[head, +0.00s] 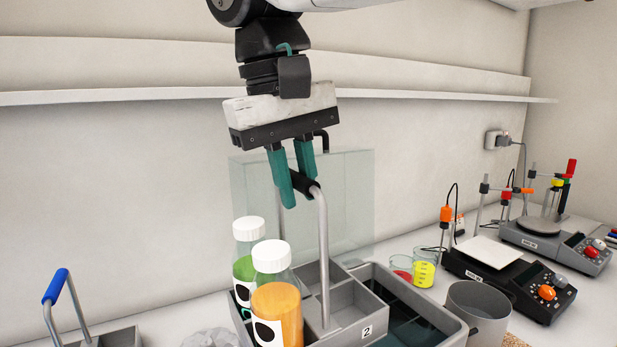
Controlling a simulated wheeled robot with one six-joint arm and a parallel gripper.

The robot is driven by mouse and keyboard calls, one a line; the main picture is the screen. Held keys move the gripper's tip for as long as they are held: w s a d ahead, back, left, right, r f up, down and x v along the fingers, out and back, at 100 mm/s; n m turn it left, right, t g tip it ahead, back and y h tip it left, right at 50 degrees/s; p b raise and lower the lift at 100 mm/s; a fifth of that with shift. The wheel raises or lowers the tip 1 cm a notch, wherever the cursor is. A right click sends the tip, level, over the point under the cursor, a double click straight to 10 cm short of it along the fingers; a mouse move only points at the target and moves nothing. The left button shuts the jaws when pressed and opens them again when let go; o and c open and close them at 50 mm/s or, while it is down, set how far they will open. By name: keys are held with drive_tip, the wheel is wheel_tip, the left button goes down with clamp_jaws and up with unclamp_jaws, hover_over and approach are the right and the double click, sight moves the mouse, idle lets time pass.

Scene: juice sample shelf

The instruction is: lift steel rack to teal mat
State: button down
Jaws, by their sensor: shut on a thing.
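A grey rack (354,318) labelled 2 stands at bottom centre, with a tall steel handle (323,260) and a black grip (299,183) on top. A bottle with orange contents (277,305) and one with green contents (243,268), both white-capped, stand upright in its left compartments; the compartments to the right look empty. My gripper (293,188) points down from above, its teal fingers shut on the black grip. The rack's underside is out of view, so I cannot tell whether it touches anything. I cannot make out a teal mat.
A grey tray (455,331) with a dark bottom lies right beside the rack. A clear panel (350,200) stands behind. A grey cup (480,308), beakers (424,271) and stirrer devices (515,280) stand right. Another rack with a blue-gripped handle (56,288) is at left.

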drive_tip(key=s+a, duration=0.5)
drive_tip(key=a, duration=0.3)
drive_tip(key=shift+s, duration=0.4)
idle(0.5)
drive_tip(key=s+a, duration=0.7)
drive_tip(key=a, duration=0.2)
drive_tip(key=shift+a, duration=0.35)
idle(0.5)
